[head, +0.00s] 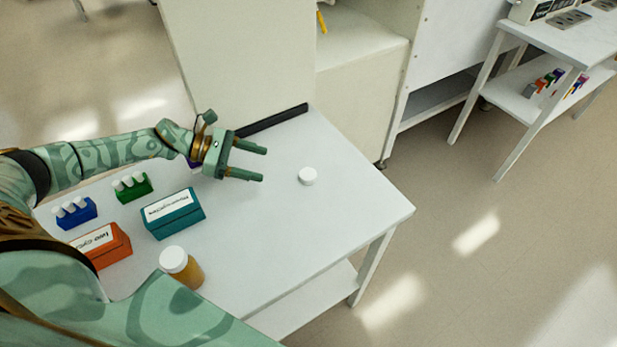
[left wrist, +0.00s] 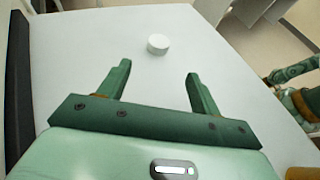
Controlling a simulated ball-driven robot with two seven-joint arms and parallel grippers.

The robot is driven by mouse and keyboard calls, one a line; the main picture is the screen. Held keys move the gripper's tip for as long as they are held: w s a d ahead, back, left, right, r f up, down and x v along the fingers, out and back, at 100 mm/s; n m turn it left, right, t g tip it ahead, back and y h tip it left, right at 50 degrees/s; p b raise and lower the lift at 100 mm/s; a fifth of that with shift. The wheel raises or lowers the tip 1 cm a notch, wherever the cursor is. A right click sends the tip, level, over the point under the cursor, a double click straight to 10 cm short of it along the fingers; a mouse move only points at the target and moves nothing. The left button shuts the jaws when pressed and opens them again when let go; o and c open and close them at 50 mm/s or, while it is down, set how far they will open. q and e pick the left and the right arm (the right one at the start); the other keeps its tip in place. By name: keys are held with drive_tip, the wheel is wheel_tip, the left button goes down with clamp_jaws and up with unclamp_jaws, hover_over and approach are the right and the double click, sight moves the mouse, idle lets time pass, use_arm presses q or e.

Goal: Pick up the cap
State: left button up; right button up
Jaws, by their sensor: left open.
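The white cap (head: 307,176) is a small round disc lying loose on the white table (head: 345,215), right of the middle. My left gripper (head: 265,164) is open and empty over the table, to the left of the cap, its fingers pointing toward it. In the left wrist view the cap (left wrist: 158,44) sits beyond the two open fingertips (left wrist: 158,72), roughly between their lines and not touching them. A green and bronze part of mine, perhaps my right gripper (left wrist: 290,74), shows at the right edge; its fingers cannot be made out.
An amber bottle (head: 188,274) with a white lid stands near the front. A teal box (head: 174,216), an orange box (head: 106,249), a blue rack (head: 76,214) and a green rack (head: 133,188) stand left. A black bar (head: 272,121) lies along the back edge. The table around the cap is clear.

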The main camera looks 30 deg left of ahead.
use_arm(q)
approach(306, 174)
drive_tip(key=x, duration=0.3)
drive_tip(key=shift+d+f, duration=0.2)
drive_tip(key=shift+f, duration=0.05)
drive_tip(key=x, duration=0.5)
drive_tip(key=shift+w+d+r, duration=0.1)
drive_tip(key=shift+w+d, duration=0.15)
drive_tip(key=shift+w, duration=0.05)
drive_tip(key=c, duration=1)
